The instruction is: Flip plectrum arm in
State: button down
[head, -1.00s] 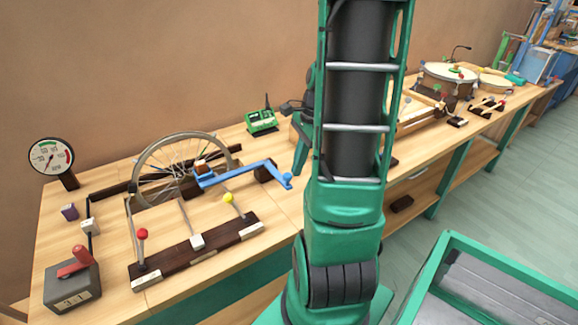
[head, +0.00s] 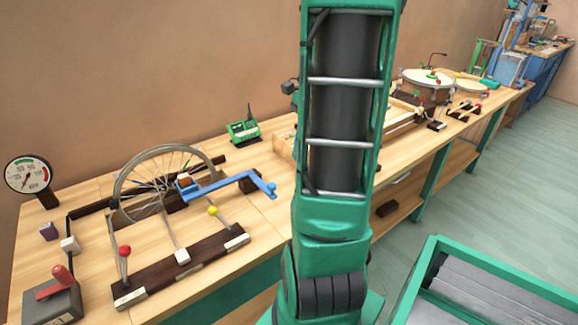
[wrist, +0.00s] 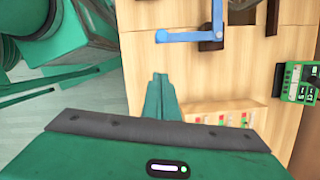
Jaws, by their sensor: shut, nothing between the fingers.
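A spoked wheel (head: 119,196) stands on the wooden bench at left. A blue crank (head: 237,181) reaches out from beside it, and it also shows at the top of the wrist view (wrist: 190,36). I cannot tell which part is the plectrum arm. My gripper (wrist: 160,77) is shut and empty above the bench, apart from the crank. In the head view my arm hides it.
A dial gauge (head: 29,175) and a grey box with a red lever (head: 55,301) stand at the left. A wooden box with coloured buttons (wrist: 218,116) lies beside my gripper. Drums (head: 428,78) stand farther right.

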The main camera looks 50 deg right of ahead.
jog(key=v, duration=0.3)
jog(key=shift+r, duration=0.2)
dwell(0.5)
jog(key=s+a+f+n+h, duration=0.1)
jog(key=s+a+n, duration=0.3)
jog(key=a+n, duration=0.4)
jog(key=s+a+f+n+g+h, duration=0.1)
jog(key=s+a+n, duration=0.4)
jog(key=a+n, duration=0.4)
jog(key=shift+a+f, duration=0.15)
jog(key=shift+a, duration=0.15)
